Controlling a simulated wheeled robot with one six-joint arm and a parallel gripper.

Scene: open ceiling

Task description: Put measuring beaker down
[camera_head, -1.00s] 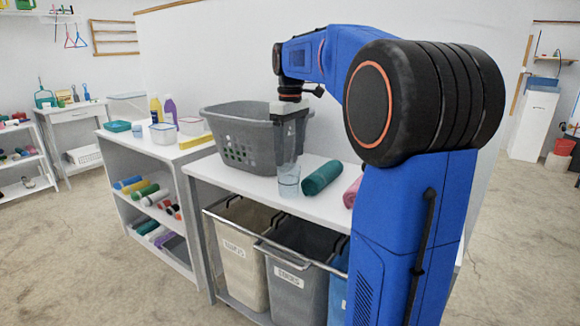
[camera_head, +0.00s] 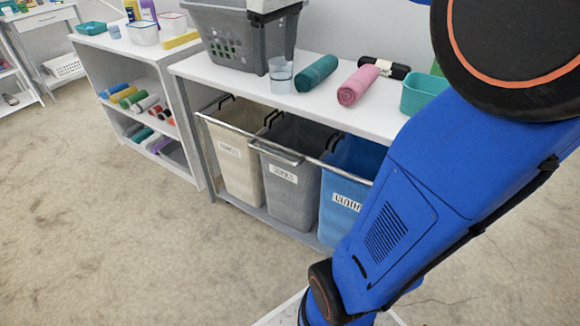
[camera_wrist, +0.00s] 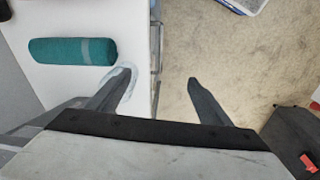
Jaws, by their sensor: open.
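The measuring beaker (camera_head: 280,76) is a clear glass that stands upright on the white shelf top (camera_head: 318,98), beside the grey laundry basket. Its pale rim also shows in the wrist view (camera_wrist: 132,82), next to the left finger. My gripper (camera_wrist: 158,79) is open, with nothing visible between its fingers. The left finger overlaps the beaker in the wrist view; I cannot tell whether they touch. The right finger is over the floor past the shelf edge. In the head view, the gripper is above the beaker, partly cut off at the top.
The grey basket (camera_head: 228,42) stands left of the beaker. A teal roll (camera_head: 316,73), a pink roll (camera_head: 357,85), a black roll (camera_head: 384,67) and a teal bin (camera_head: 423,93) are to the right. Labelled bins (camera_head: 292,150) hang below.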

